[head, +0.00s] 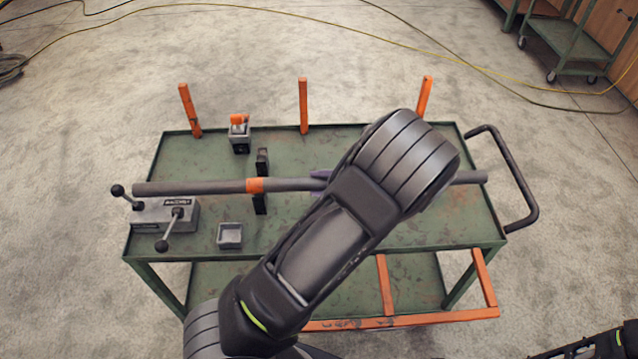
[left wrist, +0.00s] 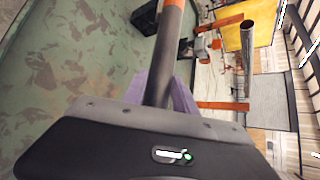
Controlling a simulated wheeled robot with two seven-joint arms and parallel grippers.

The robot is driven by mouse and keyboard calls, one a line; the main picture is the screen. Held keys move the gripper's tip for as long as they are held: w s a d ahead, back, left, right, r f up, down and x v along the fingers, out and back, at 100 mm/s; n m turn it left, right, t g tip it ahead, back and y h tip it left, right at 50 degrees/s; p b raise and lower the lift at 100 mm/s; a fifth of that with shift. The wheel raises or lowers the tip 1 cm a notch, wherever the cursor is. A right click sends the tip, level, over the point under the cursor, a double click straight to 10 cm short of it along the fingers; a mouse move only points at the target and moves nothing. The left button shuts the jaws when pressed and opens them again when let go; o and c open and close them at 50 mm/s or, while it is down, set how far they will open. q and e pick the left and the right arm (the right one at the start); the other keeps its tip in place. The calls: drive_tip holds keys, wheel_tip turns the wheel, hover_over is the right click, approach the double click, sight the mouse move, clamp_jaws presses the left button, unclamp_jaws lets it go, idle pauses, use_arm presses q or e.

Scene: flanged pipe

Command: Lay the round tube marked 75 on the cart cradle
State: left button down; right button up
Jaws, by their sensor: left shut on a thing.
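A long grey round tube (head: 215,187) with an orange band lies lengthwise across the cart in the head view; no 75 mark is legible. My left gripper (head: 320,180) is shut on it right of the band, mostly hidden by my arm. In the left wrist view the tube (left wrist: 163,70) passes between the purple fingers (left wrist: 160,95). A black support (head: 262,160), seemingly the cradle, shows behind and in front of the tube near the band. I cannot tell whether the tube touches it. My right gripper is not in view.
The green cart (head: 400,232) has upright orange posts (head: 303,105) along its far edge and a black handle (head: 520,190) at right. A lever device (head: 165,215) sits under the tube's left end. A small grey tray (head: 230,235) and an orange-topped block (head: 239,135) stand nearby.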

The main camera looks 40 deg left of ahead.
use_arm(q)
drive_tip(key=shift+f, duration=0.1)
idle(0.6)
drive_tip(key=c, duration=1)
unclamp_jaws()
drive_tip(key=shift+o, duration=0.5)
drive_tip(key=shift+f, duration=0.15)
drive_tip(key=shift+d, duration=0.1)
drive_tip(key=b+v, duration=0.1)
drive_tip(key=v, duration=0.6)
drive_tip(key=shift+d+r, duration=0.25)
drive_tip(key=shift+r, duration=0.05)
